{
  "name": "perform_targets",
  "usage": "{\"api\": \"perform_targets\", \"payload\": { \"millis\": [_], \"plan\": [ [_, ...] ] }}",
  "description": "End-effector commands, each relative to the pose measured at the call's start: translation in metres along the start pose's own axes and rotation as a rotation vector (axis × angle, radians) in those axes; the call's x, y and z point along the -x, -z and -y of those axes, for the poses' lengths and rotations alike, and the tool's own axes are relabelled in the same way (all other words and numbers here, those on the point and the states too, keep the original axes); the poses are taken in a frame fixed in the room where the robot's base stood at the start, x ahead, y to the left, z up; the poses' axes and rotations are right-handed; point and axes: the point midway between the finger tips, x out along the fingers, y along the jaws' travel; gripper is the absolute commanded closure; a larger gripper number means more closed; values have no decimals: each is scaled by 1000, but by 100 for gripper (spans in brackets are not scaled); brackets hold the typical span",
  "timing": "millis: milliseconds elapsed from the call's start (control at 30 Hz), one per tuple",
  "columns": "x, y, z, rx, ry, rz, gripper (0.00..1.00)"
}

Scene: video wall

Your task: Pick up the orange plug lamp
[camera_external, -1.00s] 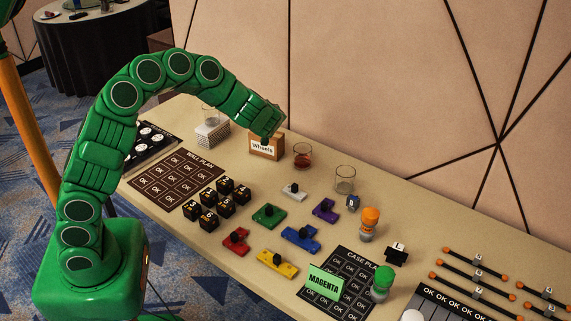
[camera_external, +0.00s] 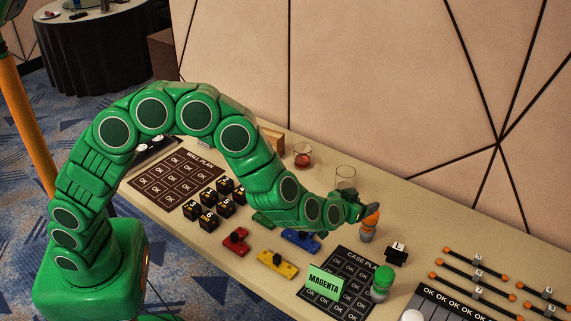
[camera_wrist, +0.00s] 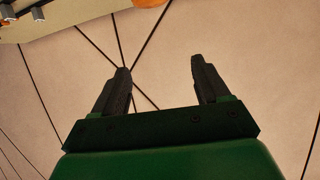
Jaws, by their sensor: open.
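The orange plug lamp (camera_external: 371,222) stands upright on the table, with an orange top and a grey lower part. My gripper (camera_external: 360,209) is right beside its top on the left side, partly overlapping it in the external view. Whether they touch cannot be told. In the wrist view my gripper (camera_wrist: 160,66) has its two dark fingers apart, with only the wall behind the gap. An orange shape, likely the lamp (camera_wrist: 150,3), is cut off by the top edge, outside the fingers.
A green-topped lamp (camera_external: 383,280) stands in front, near the MAGENTA card (camera_external: 325,282). A clear glass (camera_external: 345,177) stands behind my gripper. Blue (camera_external: 300,240) and yellow (camera_external: 277,264) pieces lie below my arm.

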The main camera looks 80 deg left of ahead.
Motion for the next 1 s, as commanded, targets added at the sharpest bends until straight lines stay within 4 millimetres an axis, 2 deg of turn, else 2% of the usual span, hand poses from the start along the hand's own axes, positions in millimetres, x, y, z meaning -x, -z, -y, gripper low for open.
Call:
{"api": "perform_targets", "payload": {
  "millis": [533, 733, 1000],
  "plan": [
    [-42, -100, 3, -2, 5, 2, 25],
    [-49, -114, 2, 1, 3, 0, 25],
    [-66, -115, 2, 3, 5, -2, 25]
  ]
}}
